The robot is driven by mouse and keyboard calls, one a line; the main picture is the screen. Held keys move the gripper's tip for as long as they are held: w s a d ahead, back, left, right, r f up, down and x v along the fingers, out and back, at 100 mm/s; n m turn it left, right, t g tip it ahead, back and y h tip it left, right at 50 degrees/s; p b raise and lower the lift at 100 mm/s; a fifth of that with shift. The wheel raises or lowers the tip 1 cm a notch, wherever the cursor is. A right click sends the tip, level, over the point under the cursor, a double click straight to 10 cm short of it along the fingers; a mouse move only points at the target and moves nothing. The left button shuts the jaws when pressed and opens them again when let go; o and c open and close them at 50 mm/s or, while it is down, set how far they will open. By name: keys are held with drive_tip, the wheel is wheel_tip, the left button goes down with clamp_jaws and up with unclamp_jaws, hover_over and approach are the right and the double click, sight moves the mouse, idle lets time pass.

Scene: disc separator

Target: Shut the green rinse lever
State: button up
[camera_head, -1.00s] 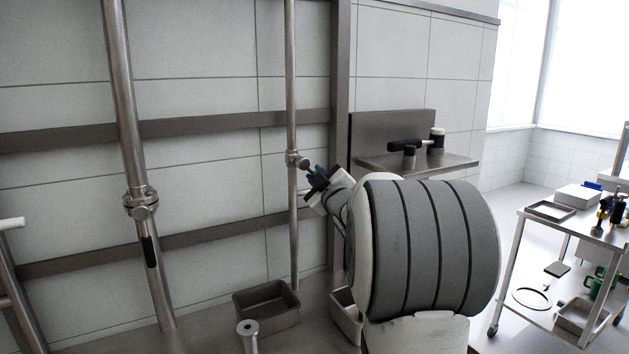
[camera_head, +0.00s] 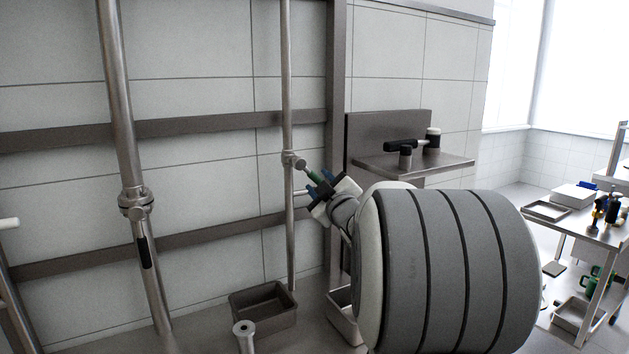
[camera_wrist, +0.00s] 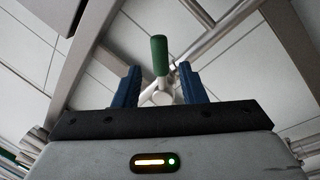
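The green rinse lever (camera_head: 315,176) sticks out from a valve on the thin vertical pipe (camera_head: 289,230). In the head view it points down and to the right, towards my gripper (camera_head: 319,184). In the wrist view the green lever grip (camera_wrist: 159,54) stands upright between and just beyond the blue fingertips of my gripper (camera_wrist: 158,68). The fingers are spread, with a clear gap on each side of the grip. My wrist and arm hide part of the wall behind.
A thicker pipe (camera_head: 125,120) with a black-gripped lever (camera_head: 145,252) stands at left. A steel shelf (camera_head: 415,163) juts from the wall at right, holding a black-handled fitting. An open bin (camera_head: 263,308) sits below the thin pipe. A loaded cart (camera_head: 560,225) stands far right.

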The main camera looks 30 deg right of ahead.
drive_tip(key=s, duration=0.3)
drive_tip(key=shift+s+a+f, duration=0.1)
drive_tip(key=shift+a+f, duration=0.1)
drive_tip(key=shift+f, duration=0.05)
drive_tip(key=shift+c, duration=0.5)
